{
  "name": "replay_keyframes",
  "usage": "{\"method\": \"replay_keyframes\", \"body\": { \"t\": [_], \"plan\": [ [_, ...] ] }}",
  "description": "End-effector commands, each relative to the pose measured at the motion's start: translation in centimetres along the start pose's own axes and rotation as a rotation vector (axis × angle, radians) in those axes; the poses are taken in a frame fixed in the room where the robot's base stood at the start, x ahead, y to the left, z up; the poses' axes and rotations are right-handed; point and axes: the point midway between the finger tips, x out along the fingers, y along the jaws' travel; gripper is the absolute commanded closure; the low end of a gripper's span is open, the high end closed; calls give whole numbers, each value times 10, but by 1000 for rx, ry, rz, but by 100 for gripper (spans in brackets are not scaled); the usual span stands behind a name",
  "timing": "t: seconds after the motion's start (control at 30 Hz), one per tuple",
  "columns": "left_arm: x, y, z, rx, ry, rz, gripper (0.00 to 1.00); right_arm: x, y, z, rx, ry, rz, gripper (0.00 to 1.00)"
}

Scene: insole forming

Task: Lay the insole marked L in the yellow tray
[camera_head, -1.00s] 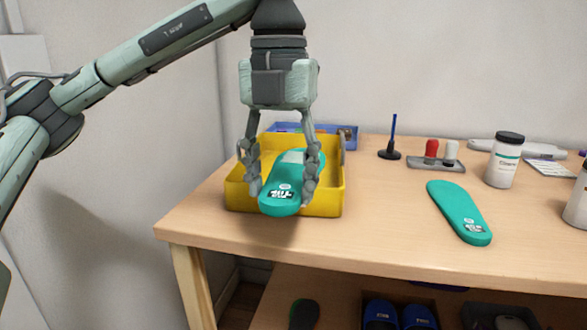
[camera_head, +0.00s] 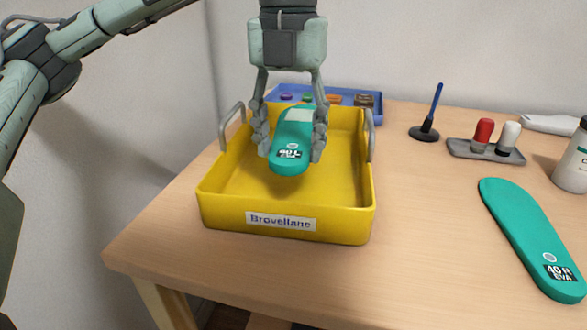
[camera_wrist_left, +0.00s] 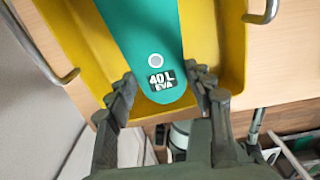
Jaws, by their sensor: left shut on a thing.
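The green insole marked 40 L EVA (camera_head: 291,140) is held in my left gripper (camera_head: 291,150), one finger on each side of it. It hangs over the inside of the yellow tray (camera_head: 215,200), with the tray floor showing below it; I cannot tell the exact gap. In the left wrist view the insole (camera_wrist_left: 145,40) lies between the fingers of my left gripper (camera_wrist_left: 160,92), its marked end toward the palm. The yellow tray (camera_wrist_left: 228,60) shows on both sides of it. My right gripper is not in view.
A second green insole, marked 40 R (camera_head: 525,235), lies on the table at the right. A blue tray (camera_head: 345,97) with small items stands behind the yellow tray. A pen on a stand (camera_head: 425,130), a rack with red and white pieces (camera_head: 485,150) and a white bottle (camera_head: 574,165) stand at the right.

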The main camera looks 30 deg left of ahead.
Motion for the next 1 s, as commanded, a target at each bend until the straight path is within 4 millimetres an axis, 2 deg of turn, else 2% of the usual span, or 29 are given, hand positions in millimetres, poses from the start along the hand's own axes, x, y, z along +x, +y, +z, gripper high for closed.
{"method": "replay_keyframes", "body": {
  "t": [0.1,0.17,0.33,0.53,0.93,0.97,1.0],
  "plan": [
    [20,1,0,0,1,0,66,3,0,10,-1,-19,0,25],
    [26,0,0,-1,0,0,66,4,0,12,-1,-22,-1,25],
    [39,0,0,0,0,0,66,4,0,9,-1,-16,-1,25],
    [65,1,0,0,0,0,66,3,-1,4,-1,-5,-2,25],
    [70,0,0,0,-1,-1,66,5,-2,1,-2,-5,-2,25],
    [69,0,0,0,-1,-1,47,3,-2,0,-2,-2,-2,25],
    [69,0,0,0,-1,-1,42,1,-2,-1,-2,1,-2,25]
  ]
}}
